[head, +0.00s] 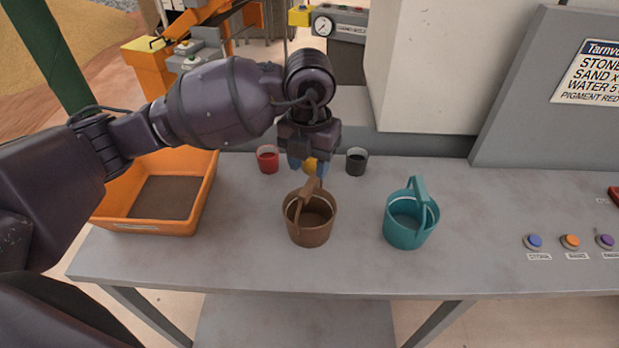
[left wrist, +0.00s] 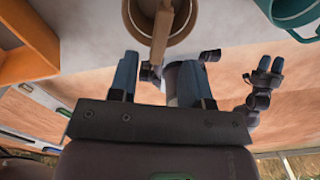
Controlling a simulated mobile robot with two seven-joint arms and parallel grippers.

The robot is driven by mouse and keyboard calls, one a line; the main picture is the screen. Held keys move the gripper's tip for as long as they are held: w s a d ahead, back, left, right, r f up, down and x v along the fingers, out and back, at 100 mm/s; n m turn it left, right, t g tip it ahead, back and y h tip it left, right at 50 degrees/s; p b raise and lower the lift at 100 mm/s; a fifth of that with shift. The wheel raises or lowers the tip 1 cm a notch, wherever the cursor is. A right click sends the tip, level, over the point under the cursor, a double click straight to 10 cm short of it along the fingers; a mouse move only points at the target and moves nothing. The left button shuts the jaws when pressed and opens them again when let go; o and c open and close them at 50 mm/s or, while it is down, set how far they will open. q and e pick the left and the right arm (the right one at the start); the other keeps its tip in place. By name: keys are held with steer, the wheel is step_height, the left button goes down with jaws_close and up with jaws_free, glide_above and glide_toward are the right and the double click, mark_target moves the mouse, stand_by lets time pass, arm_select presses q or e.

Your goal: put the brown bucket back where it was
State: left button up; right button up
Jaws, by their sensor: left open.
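The brown bucket (head: 311,232) stands upright on the grey table, its handle raised. My left gripper (head: 308,167) is open and empty, just behind and above the handle in the head view. In the left wrist view the bucket (left wrist: 184,28) shows beyond the blue fingers (left wrist: 160,62). Its handle reaches toward the space between the fingertips, and I cannot tell whether they touch it. What looks like my right gripper (left wrist: 269,68) is small and far off in the left wrist view.
A teal bucket (head: 405,235) stands to the right. An orange tray (head: 150,227) of brown material is at the left. A red cup (head: 267,161) and a dark cup (head: 356,163) stand behind. Several buttons (head: 534,241) line the right side. The table's front strip is clear.

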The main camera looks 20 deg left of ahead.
arm_select(q)
step_height(320, 180, up, 6)
steer(key=shift+f, duration=0.15)
arm_select(e)
steer(key=shift+s+f, duration=0.35)
steer(key=shift+s, duration=0.15)
arm_select(q)
steer(key=shift+s, duration=0.1)
arm_select(e)
steer(key=shift+w, duration=0.1)
